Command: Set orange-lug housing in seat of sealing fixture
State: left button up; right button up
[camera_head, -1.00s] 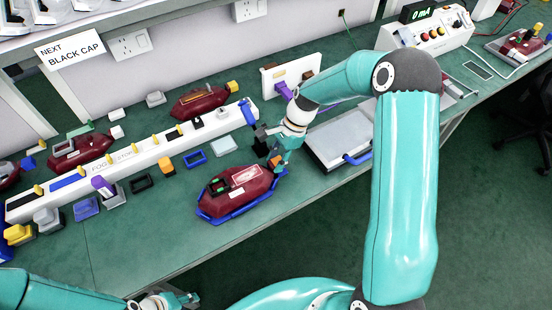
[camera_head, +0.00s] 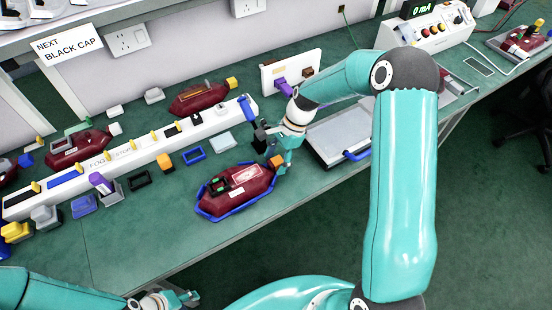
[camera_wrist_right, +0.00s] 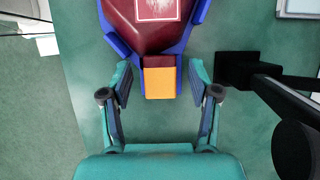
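The dark red housing (camera_head: 236,190) lies in the blue-rimmed sealing fixture (camera_head: 214,216) near the table's front edge. In the right wrist view the housing (camera_wrist_right: 150,32) has its orange lug (camera_wrist_right: 159,82) towards me, with blue fixture walls (camera_wrist_right: 118,44) along its sides. My right gripper (camera_wrist_right: 160,82) is open, one finger on each side of the lug with a gap to both.
A long white rack (camera_head: 125,160) with yellow pegs runs behind the fixture. Other red housings (camera_head: 198,99) stand behind it. A dark post with a black arm (camera_wrist_right: 235,70) is close to my right gripper. A grey case (camera_head: 338,138) stands to the right. The table in front is clear.

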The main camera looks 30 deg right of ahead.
jog(key=v, duration=1.2)
jog(key=shift+f, duration=0.1)
